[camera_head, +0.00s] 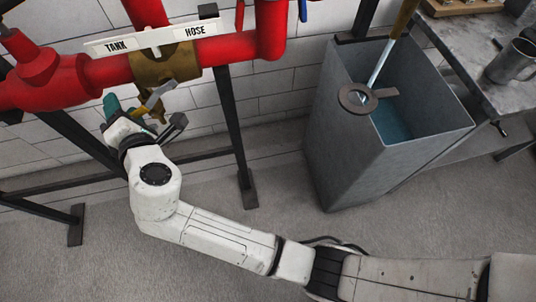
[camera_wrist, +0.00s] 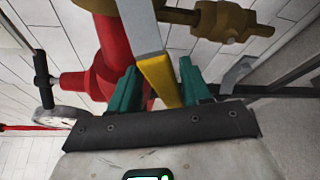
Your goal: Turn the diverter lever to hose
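The diverter valve (camera_head: 165,62) is a brass body on the red pipe, under a white sign (camera_head: 150,40) reading TANK on the left and HOSE on the right. Its lever (camera_head: 157,96), a grey bar with a yellow grip, hangs down and to the left below the valve. In the wrist view the lever's yellow grip (camera_wrist: 160,80) lies between the two teal fingers of my gripper (camera_wrist: 158,68). The fingers stand apart on either side of it; firm contact is not clear. In the head view my gripper (camera_head: 140,112) is at the lever, partly hidden by my wrist.
A workbench (camera_head: 480,50) with a metal mug (camera_head: 512,62) is at far right. Dark frame legs (camera_head: 235,140) stand beneath the pipe.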

